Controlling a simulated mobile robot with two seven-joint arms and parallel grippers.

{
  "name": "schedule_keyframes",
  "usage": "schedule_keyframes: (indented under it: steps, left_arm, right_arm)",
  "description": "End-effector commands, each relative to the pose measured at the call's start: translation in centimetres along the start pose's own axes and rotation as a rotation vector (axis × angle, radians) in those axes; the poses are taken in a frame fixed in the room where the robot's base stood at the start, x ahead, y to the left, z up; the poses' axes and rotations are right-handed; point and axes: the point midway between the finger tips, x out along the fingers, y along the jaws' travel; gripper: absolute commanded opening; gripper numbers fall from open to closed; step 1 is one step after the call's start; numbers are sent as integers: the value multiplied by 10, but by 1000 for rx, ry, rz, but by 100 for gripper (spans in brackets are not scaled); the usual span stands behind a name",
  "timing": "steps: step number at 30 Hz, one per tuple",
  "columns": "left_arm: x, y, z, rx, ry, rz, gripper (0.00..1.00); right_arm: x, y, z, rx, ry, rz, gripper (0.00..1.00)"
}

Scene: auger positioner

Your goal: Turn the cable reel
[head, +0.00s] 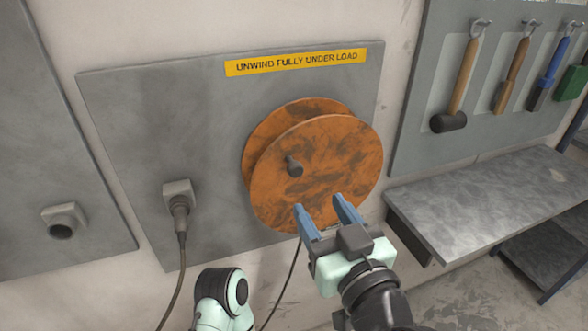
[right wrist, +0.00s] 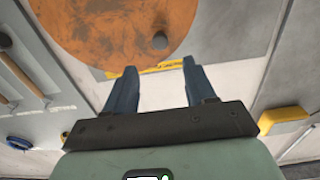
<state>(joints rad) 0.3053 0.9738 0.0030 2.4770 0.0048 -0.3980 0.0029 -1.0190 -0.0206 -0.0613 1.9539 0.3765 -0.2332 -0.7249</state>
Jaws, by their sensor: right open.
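The cable reel (head: 335,180) is an orange, dark-stained double disc mounted on a grey wall plate. A small dark knob (head: 294,167) sticks out from its front face, left of centre. My right gripper (head: 318,202) is open and empty, with its blue fingers at the reel's lower edge, below and right of the knob. In the right wrist view the reel (right wrist: 95,28) fills the top and the knob (right wrist: 160,41) lies just beyond the spread fingertips (right wrist: 158,68). Whether the fingers touch the reel I cannot tell. My left gripper does not show.
A yellow label (head: 295,62) reads "UNWIND FULLY UNDER LOAD". A plugged-in cable (head: 181,225) hangs at left, and a thin cable (head: 284,285) hangs below the reel. A grey bench (head: 490,195) and a tool board with a mallet (head: 458,90) stand at right.

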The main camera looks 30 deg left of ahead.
Motion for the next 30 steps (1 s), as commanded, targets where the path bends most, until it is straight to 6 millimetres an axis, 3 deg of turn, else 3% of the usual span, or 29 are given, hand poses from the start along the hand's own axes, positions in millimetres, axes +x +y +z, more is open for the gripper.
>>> schedule_keyframes:
  steps: [9, 15, 21, 30]
  left_arm:
    - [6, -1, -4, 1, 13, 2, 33]
    - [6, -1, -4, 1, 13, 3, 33]
    - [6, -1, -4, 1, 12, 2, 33]
    - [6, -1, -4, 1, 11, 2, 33]
  right_arm:
    - [69, 0, 4, 0, -4, 1, 55]
    - [101, 0, 3, 0, -4, 1, 55]
    - [115, 0, 2, 1, -3, 1, 55]
    - [116, 0, 2, 1, -3, 0, 52]
